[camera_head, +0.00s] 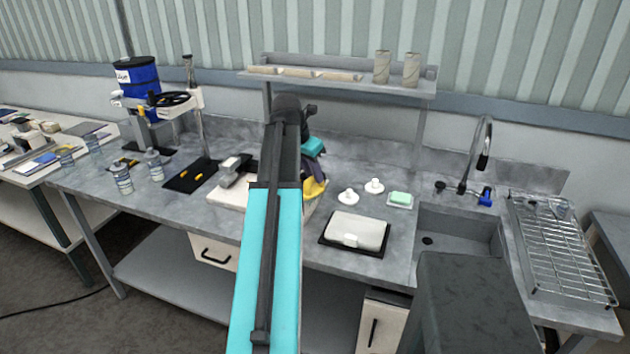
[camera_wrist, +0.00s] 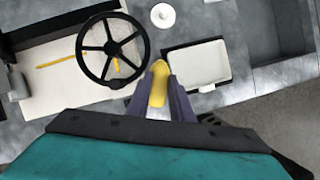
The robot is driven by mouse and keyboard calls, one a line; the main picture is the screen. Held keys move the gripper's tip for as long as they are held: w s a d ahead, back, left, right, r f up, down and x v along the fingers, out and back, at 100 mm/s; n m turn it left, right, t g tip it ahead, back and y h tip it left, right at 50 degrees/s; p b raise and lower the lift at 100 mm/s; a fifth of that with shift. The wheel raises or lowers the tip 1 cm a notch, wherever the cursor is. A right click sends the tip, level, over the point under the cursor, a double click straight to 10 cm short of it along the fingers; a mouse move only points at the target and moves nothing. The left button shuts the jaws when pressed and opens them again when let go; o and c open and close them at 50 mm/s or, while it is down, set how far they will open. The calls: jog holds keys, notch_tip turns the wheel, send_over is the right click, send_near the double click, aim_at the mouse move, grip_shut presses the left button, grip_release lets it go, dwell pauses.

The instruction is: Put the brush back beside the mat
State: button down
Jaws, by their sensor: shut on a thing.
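My gripper (camera_wrist: 160,84) is shut on a yellow piece, apparently the brush (camera_wrist: 157,86); no bristles can be made out. In the head view the yellow brush (camera_head: 314,187) shows just right of my arm, above the bench, and my arm hides part of the gripper. A dark mat (camera_head: 326,239) lies on the bench to the right, with a white pad (camera_head: 358,230) on it. In the wrist view the same pad (camera_wrist: 200,64) and its dark mat edge are just right of the brush. Whether the brush touches the bench cannot be told.
A black handwheel (camera_wrist: 112,50) stands close left of the brush in the wrist view. White knobs (camera_head: 348,196), a green sponge (camera_head: 401,198) and a sink (camera_head: 455,236) are near the mat. Another dark mat (camera_head: 183,183) lies farther left. Bare bench surrounds the right-hand mat.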

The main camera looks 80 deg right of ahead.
aim_at(315, 188)
jog(key=shift+d, duration=0.1)
jog(key=shift+s+d+p, duration=0.25)
jog(key=shift+d+p, duration=0.05)
jog(key=shift+d, duration=0.3)
notch_tip(315, 188, down, 2)
jog(key=shift+a+p, duration=0.15)
jog(key=shift+p, duration=0.3)
jog(key=shift+f, duration=0.8)
jog(key=shift+f, duration=0.6)
jog(key=c, duration=1.6)
grip_release()
jog(key=shift+o, duration=0.2)
jog(key=shift+r, duration=0.1)
